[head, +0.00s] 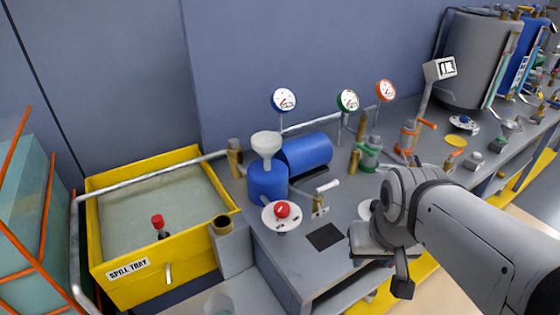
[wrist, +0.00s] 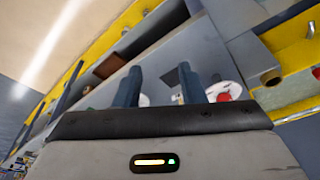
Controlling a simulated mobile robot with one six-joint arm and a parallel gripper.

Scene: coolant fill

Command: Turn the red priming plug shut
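A red round knob (head: 282,210), which I take as the priming plug, sits on a white dish near the bench's front left, before a blue tank.
A yellow spill tray (head: 128,285) with a red-capped bottle (head: 160,226) stands at left. A small valve with a white handle (head: 328,187) stands close right of the knob. The blue tank (head: 266,182) with a white funnel is behind. A dark square (head: 325,236) lies on open bench.

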